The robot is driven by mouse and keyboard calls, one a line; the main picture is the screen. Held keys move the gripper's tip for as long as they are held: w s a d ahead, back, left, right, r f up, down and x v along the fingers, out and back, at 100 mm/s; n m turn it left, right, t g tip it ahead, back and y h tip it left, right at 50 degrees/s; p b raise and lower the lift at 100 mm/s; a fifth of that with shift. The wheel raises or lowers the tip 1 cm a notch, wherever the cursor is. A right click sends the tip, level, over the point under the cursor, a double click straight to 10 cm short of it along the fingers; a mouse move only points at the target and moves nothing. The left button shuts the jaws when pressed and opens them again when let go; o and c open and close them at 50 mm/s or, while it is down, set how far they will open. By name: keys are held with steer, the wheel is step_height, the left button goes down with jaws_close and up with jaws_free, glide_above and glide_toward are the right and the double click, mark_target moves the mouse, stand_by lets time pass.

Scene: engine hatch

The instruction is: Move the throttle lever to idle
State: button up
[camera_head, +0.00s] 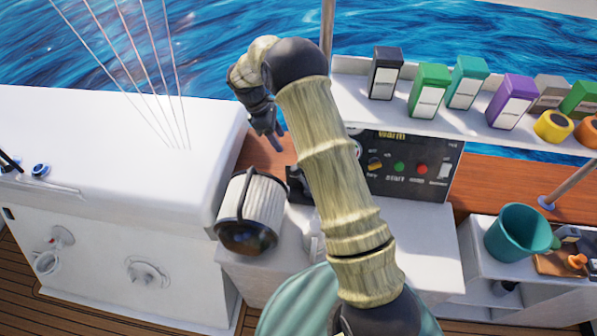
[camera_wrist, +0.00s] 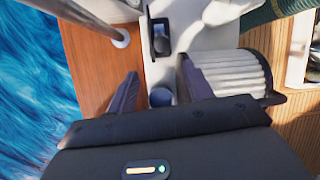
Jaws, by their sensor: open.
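A small dark housing (camera_wrist: 160,38) with a light slot stands on a white surface in the wrist view, beyond my fingertips; it looks like the throttle's base. A dark blue rounded knob (camera_wrist: 161,97) shows between my two fingers, perhaps the lever's end; I cannot tell if it joins the housing. In the head view a dark block (camera_head: 298,186), likely the same housing, sits left of the control panel, partly behind my arm. My gripper (camera_wrist: 158,76) is open, with a finger on either side of the knob. In the head view my gripper (camera_head: 268,128) hangs above the wooden ledge.
A white ribbed cylinder with a dark frame (camera_head: 250,207) stands close beside my gripper. The control panel (camera_head: 412,165) has green and red buttons. Several coloured cartons (camera_head: 430,90) line the shelf. A teal bucket (camera_head: 517,233) stands at right. A metal pole (camera_wrist: 100,22) rises near my fingers.

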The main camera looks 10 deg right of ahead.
mark_target(296, 169)
steer(key=p+x, duration=0.6)
steer(key=x, duration=1)
steer(key=shift+s+f, duration=0.15)
steer(key=shift+s, duration=0.05)
